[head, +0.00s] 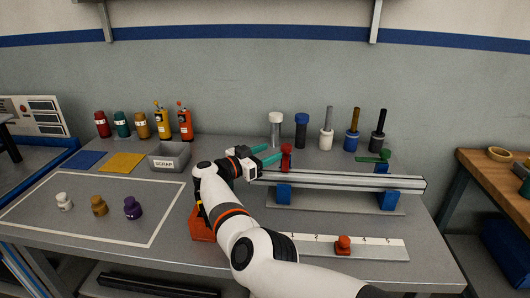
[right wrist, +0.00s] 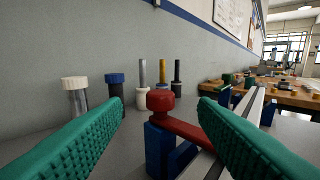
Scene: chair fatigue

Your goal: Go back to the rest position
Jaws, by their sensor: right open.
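My right gripper (head: 276,154) is over the table at the left end of a metal rail (head: 330,180), its teal fingers apart. A red clamp (head: 286,157) with a round knob stands just beyond the fingertips. In the right wrist view the open fingers (right wrist: 165,115) flank this red clamp (right wrist: 160,100), with a gap on both sides and nothing held. Its red arm runs right over a blue block (right wrist: 160,150). My right arm reaches in from the bottom right and hides part of the table. My left gripper is not in view.
A green clamp (head: 372,157) is at the rail's far right. Several upright tools and capped jars (head: 301,130) stand behind the rail. A grey scrap bin (head: 169,158) is left of my arm.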

